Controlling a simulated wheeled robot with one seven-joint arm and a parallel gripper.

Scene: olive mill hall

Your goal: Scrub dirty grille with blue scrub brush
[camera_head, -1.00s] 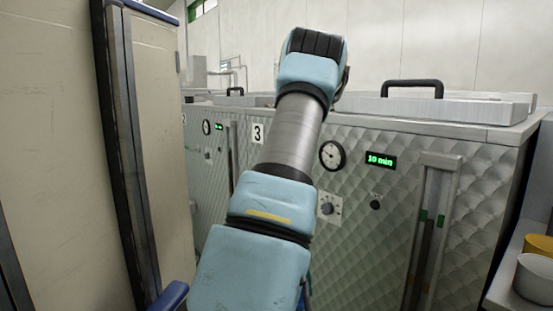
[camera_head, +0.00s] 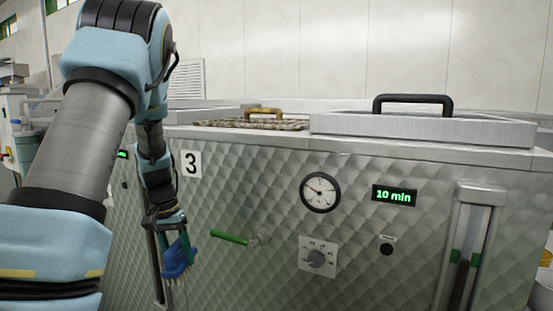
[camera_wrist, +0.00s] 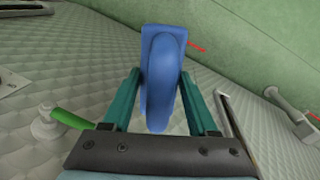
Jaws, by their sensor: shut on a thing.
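The blue scrub brush (camera_head: 179,258) hangs from my gripper (camera_head: 172,226), low in front of the quilted steel machine front, with pale bristles showing at its lower end. In the wrist view the blue brush (camera_wrist: 162,80) stands between the two teal fingers of my gripper (camera_wrist: 160,74), which is shut on it. The grille (camera_head: 245,125), brownish and dirty-looking, lies flat on the machine top, with a brass-coloured handle (camera_head: 263,112) at its back. The brush is below the grille and to its left, apart from it.
A green-handled valve (camera_head: 230,237) sticks out of the machine front, right of the brush. A lid with a black handle (camera_head: 412,103) lies right of the grille.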

